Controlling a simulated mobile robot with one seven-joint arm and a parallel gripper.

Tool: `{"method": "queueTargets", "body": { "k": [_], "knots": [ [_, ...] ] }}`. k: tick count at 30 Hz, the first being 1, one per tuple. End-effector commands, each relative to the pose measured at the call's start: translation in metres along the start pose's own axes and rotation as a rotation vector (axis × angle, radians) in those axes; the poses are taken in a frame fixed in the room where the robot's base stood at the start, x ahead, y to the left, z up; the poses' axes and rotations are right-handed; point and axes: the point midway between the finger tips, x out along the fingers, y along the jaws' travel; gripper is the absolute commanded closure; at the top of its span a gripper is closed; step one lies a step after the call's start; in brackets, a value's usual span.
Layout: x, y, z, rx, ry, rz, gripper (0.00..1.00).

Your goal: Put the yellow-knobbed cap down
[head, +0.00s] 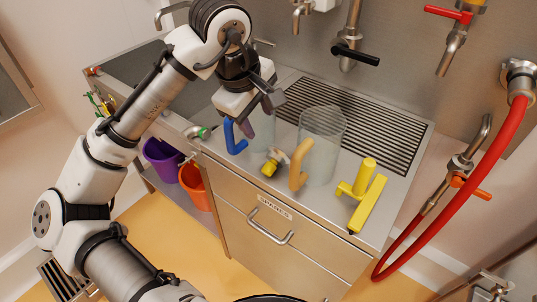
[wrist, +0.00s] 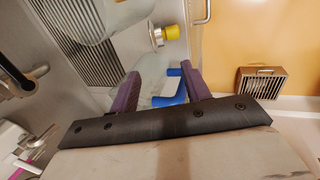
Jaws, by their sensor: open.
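The yellow-knobbed cap (head: 270,166) lies on the steel counter near its front edge, between the blue-handled and orange-handled clear vessels. It looks tipped on its side, with a metal body beside the knob. The wrist view shows its yellow knob (wrist: 171,33) beyond the fingertips. My gripper (head: 256,116) is open and empty, above and behind the cap, over the blue-handled vessel. In the wrist view the purple fingers (wrist: 160,73) are spread with the blue handle (wrist: 172,90) seen between and below them. The gripper is apart from the cap.
The blue-handled vessel (head: 235,139) and larger orange-handled vessel (head: 322,140) stand close to the cap. A yellow T-shaped tool (head: 366,196) lies at the counter's right. A slatted drain (head: 375,128) is behind. Purple (head: 163,160) and orange (head: 195,186) buckets are lower left.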

Motion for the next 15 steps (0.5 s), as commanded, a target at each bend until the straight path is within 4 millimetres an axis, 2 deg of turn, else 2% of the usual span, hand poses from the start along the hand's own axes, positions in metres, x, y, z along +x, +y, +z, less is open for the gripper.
{"method": "queueTargets", "body": {
  "k": [9, 15],
  "knots": [
    [0.059, 0.001, 0.001, 0.002, -0.003, 0.001, 0.53],
    [0.077, 0.001, 0.001, 0.004, -0.001, 0.005, 0.53]
  ]
}}
